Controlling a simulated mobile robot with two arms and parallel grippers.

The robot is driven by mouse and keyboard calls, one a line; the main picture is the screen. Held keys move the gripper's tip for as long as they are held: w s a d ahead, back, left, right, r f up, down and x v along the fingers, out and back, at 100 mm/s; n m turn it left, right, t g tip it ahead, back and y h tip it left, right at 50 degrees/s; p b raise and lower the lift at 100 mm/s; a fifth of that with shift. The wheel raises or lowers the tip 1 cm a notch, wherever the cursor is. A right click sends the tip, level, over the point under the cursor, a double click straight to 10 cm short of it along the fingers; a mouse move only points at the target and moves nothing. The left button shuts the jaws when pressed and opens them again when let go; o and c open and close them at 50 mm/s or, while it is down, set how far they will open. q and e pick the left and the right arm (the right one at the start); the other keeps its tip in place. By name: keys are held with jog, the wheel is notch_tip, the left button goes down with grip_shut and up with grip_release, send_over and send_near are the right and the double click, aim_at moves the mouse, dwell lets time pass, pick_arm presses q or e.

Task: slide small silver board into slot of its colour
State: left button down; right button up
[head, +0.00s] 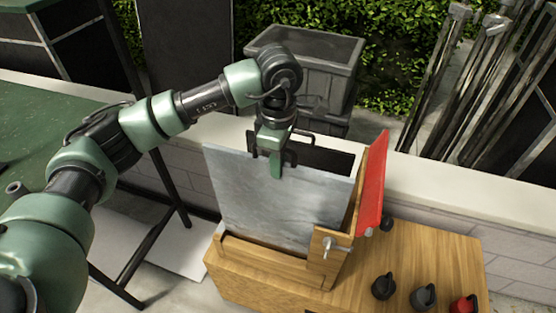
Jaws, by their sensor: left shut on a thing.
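The silver board (280,205) stands nearly upright at the wooden rack (262,252) in the middle of the head view. Its lower edge is behind the rack's low front rail, so I cannot tell how deep it sits. My left gripper (276,165) comes down from above and is shut on the board's top edge. A black board (325,158) with a handle shows behind the silver board. A red board (372,185) stands at the rack's right side, slightly tilted. My right gripper is not in view.
A pale wall ledge (440,193) runs behind. A grey bin (310,62) stands beyond it. A green table (40,130) is at left.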

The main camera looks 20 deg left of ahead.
pick_arm(q)
jog(key=shift+f, duration=1.15)
jog(key=b, duration=0.4)
send_over(278, 201)
jog(key=shift+w+a+f, duration=0.1)
jog(key=shift+w+f, duration=0.1)
jog(key=shift+f, duration=1.15)
jog(key=shift+w+f, duration=0.2)
jog(key=shift+f, duration=1.15)
jog(key=shift+f+b, duration=2.7)
jog(key=shift+f, duration=0.3)
jog(key=shift+f+b, duration=0.35)
jog(key=shift+b, duration=0.15)
jog(key=c, duration=1.3)
grip_release()
